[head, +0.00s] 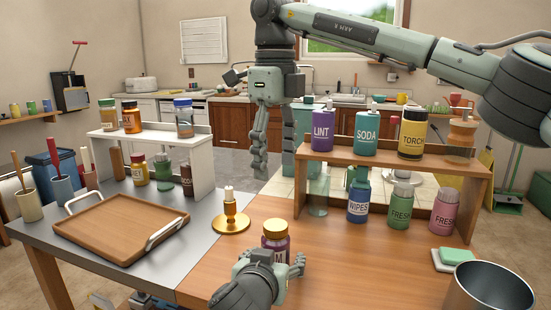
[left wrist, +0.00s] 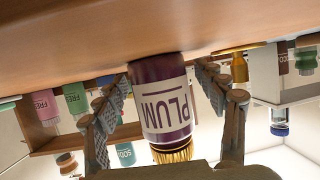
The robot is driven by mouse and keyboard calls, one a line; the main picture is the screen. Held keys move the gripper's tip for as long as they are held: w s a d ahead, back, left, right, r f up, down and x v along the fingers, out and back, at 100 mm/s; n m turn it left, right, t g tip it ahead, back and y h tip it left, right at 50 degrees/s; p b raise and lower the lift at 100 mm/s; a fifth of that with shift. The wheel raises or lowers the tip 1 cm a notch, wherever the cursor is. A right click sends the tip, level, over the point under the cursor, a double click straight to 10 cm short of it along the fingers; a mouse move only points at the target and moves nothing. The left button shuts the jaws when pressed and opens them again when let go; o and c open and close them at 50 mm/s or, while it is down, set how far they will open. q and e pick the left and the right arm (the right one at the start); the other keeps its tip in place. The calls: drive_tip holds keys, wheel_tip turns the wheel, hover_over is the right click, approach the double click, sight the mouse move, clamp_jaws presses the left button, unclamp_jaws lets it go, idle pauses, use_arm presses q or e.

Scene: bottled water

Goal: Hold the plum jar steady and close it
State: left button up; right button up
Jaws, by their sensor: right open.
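The plum jar (head: 276,239) is dark purple with a white label and a gold ribbed top. It stands upright on the wooden table near the front. In the left wrist view the jar (left wrist: 163,105) appears upside down, its gold top low in the picture. My left gripper (head: 270,262) is low at the table, its fingers on either side of the jar. It is open, and the right finger in the wrist view stands apart from the jar. My right gripper (head: 264,165) hangs open and empty, pointing down above and behind the jar, in front of the far counter.
A brass candle holder (head: 231,219) stands left of the jar. A wooden shelf (head: 395,161) with several bottles is behind right. A wooden tray (head: 120,232) lies on the grey tabletop left. A metal pot (head: 489,289) and a sponge (head: 456,255) are at right.

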use_arm(q)
drive_tip(key=v, duration=1.2)
idle(0.3)
